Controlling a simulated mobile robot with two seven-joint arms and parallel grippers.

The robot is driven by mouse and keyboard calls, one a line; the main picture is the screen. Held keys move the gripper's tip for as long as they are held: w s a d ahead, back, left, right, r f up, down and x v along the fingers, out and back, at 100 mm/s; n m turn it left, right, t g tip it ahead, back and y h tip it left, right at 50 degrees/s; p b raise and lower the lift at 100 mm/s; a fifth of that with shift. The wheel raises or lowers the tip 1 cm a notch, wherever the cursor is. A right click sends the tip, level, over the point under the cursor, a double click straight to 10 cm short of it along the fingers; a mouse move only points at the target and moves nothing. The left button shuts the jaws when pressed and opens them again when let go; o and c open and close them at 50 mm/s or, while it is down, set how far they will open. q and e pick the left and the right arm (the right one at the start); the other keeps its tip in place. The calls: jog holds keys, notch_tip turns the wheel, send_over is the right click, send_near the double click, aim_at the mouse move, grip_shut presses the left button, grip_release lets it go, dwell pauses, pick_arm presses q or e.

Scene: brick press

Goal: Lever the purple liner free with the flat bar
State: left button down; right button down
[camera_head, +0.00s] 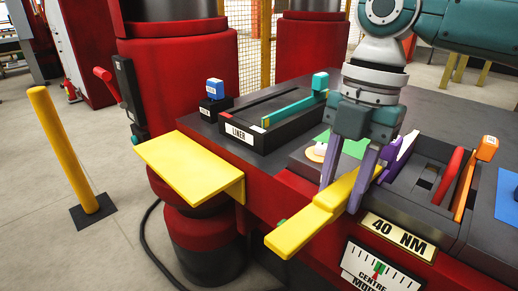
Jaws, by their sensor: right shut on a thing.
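My right gripper (344,190) comes down from the upper right. Its fingers are shut on a yellow flat bar (296,232), which juts out past the front edge of the press table toward the lower left. The far end of the bar is partly hidden by the fingers. A purple piece (391,149), likely the liner, shows just right of the gripper beside a white piece. Most of it is hidden, and I cannot tell whether the bar touches it. My left gripper is not in view.
A black tray labelled LINER (240,133) holds a teal bar (296,108). A blue block (215,88) stands left of it. A yellow shelf (190,168) juts out at left. Red (447,177) and orange (464,190) levers stand at right. A yellow post (62,150) stands on the floor.

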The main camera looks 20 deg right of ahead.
aim_at(353, 177)
jog(key=shift+w+d+b, duration=0.25)
jog(key=shift+w+d, duration=0.1)
jog(key=shift+d, duration=0.45)
jog(key=shift+w+d+b, duration=0.2)
jog(key=shift+w+d, duration=0.15)
jog(key=shift+d, duration=0.4)
jog(key=shift+d+r, duration=0.1)
jog(key=shift+r, duration=0.15)
jog(key=shift+w+d+r+y+p, duration=0.1)
jog(key=shift+r+y+p, duration=0.2)
jog(key=shift+y+p, duration=0.1)
jog(key=shift+d+r, duration=0.1)
jog(key=shift+r, duration=0.15)
dwell(0.5)
jog(key=shift+d+r+g+y, duration=0.1)
jog(key=shift+r+g+y, duration=0.2)
jog(key=shift+y, duration=0.2)
dwell(0.4)
jog(key=shift+w+d+r, duration=0.1)
jog(key=shift+d+r, duration=0.05)
jog(key=shift+r, duration=0.05)
dwell(0.4)
jog(key=shift+a+f+p, duration=0.2)
jog(key=shift+f+p, duration=0.15)
jog(key=shift+p, duration=0.15)
dwell(0.8)
jog(key=shift+a+f+h, duration=0.1)
jog(key=shift+f+h, duration=0.1)
jog(key=shift+h, duration=0.1)
dwell(0.4)
